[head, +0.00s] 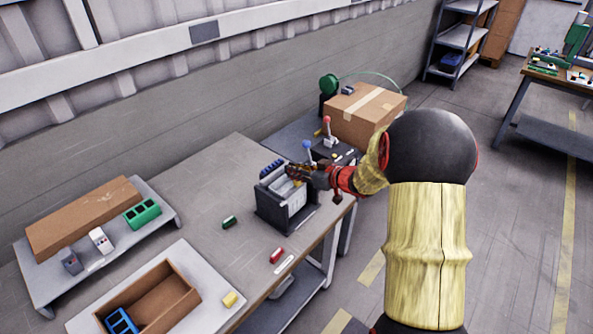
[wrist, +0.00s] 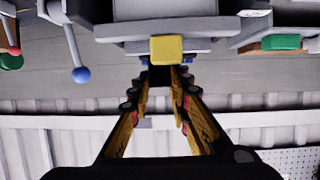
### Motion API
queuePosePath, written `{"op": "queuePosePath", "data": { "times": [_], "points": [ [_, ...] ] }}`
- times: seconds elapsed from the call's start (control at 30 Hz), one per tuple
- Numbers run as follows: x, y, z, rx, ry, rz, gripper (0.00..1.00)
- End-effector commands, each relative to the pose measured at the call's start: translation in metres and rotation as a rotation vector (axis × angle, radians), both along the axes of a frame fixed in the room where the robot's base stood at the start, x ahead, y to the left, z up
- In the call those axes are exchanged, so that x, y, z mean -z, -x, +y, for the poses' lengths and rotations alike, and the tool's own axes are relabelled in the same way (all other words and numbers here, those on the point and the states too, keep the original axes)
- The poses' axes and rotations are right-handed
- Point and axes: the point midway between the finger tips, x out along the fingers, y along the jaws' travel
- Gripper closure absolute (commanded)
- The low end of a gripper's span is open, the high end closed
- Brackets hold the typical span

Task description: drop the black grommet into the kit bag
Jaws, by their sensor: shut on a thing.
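My gripper (head: 293,171) is over the top of a dark holder with a grey, open-topped body in it, which looks like the kit bag (head: 297,201). In the wrist view my gripper's long fingers (wrist: 160,78) converge on a small black piece (wrist: 159,76), which looks like the black grommet. It is between the fingertips, and its shape is hard to make out. In the head view the grommet is too small or hidden to tell. I cannot tell how far the fingertips are above the opening.
A dark green block (head: 230,222) and a red block (head: 277,255) lie on the grey table (head: 190,205). A large cardboard box (head: 365,113) and levers with red and blue knobs stand behind. An open cardboard tray (head: 160,300) is at the front left.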

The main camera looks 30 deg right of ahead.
Motion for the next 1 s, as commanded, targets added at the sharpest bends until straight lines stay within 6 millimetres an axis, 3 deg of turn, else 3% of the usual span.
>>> {"op": "queuePosePath", "data": {
  "times": [0.13, 0.17, 0.53, 0.87, 1.0],
  "points": [
    [-0.001, 0.0, 0.0, 0.0, 0.0, -0.001, 0.98],
    [-0.001, 0.0, 0.0, 0.0, 0.0, -0.001, 0.8],
    [-0.001, 0.0, 0.0, 0.0, 0.0, 0.0, 0.6],
    [-0.002, 0.002, -0.001, 0.001, 0.0, 0.0, 0.6],
    [-0.007, 0.014, -0.005, 0.003, 0.0, -0.002, 0.6]
  ]
}}
